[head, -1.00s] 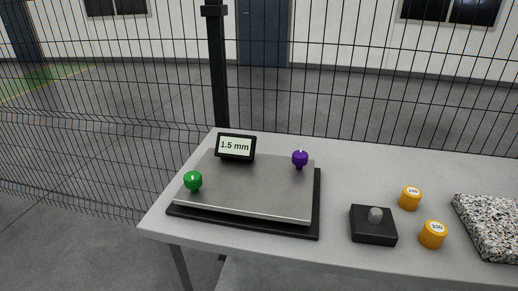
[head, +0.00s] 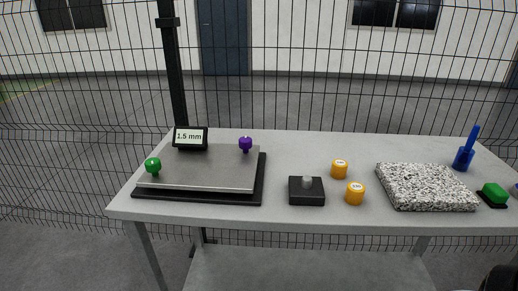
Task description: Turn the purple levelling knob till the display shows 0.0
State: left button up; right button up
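The purple levelling knob (head: 245,144) stands at the back right corner of the grey levelling plate (head: 205,171), which lies on a black base. The display (head: 190,137) stands behind the plate at its back left and reads 1.5 mm. Neither gripper can be made out in the head view. A dark shape shows at the bottom right corner, too cut off to identify.
On the grey table (head: 300,228) are a black block with a grey knob (head: 306,191), two orange weights (head: 339,169) (head: 355,194), a speckled stone slab (head: 426,187), a blue tool in a holder (head: 464,157) and a green block (head: 494,194). A wire fence stands behind.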

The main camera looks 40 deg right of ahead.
aim_at(245, 144)
jog(key=k, duration=0.2)
jog(key=z, duration=1.3)
